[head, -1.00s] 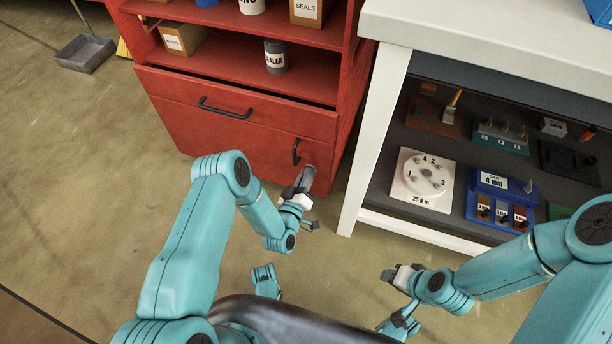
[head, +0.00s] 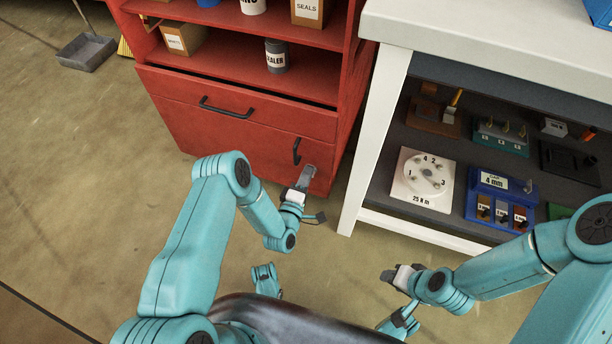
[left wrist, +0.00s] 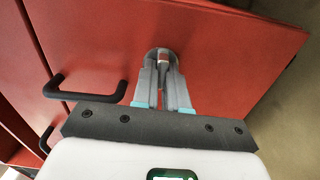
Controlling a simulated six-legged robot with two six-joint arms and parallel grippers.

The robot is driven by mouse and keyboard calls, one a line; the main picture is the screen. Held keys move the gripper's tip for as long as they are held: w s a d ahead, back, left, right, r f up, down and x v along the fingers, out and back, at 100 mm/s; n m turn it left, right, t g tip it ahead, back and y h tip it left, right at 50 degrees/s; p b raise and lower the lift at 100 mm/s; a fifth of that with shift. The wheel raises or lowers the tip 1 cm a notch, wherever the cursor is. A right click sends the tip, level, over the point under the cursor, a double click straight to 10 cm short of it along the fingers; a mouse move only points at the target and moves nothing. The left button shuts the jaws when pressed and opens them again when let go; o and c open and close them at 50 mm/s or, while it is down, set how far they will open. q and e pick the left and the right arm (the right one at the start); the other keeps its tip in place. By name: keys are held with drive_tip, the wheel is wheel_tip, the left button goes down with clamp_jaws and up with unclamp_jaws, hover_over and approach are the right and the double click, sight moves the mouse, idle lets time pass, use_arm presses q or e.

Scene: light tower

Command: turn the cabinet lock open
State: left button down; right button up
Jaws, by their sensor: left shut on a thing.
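The red cabinet (head: 240,135) has a lower door with a round grey lock (left wrist: 161,52) on its face, seen in the left wrist view. My left gripper (head: 307,175) reaches the door's lower right part in the head view. In the left wrist view its two grey fingers (left wrist: 163,72) are shut on the lock's small turning piece, mostly hidden between them. The gripper covers the lock in the head view. My right gripper (head: 392,276) is held low at the right over the floor, away from the cabinet; its finger opening is unclear.
A black vertical handle (head: 296,152) is on the door just above my left gripper; it also shows in the left wrist view (left wrist: 85,92). A drawer handle (head: 225,108) is higher. A white workbench (head: 365,150) with shelved fixtures stands at right.

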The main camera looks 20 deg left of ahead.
use_arm(q)
drive_tip(key=shift+w+r+n, duration=0.1)
drive_tip(key=shift+n, duration=0.3)
drive_tip(key=c, duration=1.2)
unclamp_jaws()
drive_tip(key=shift+o, duration=0.2)
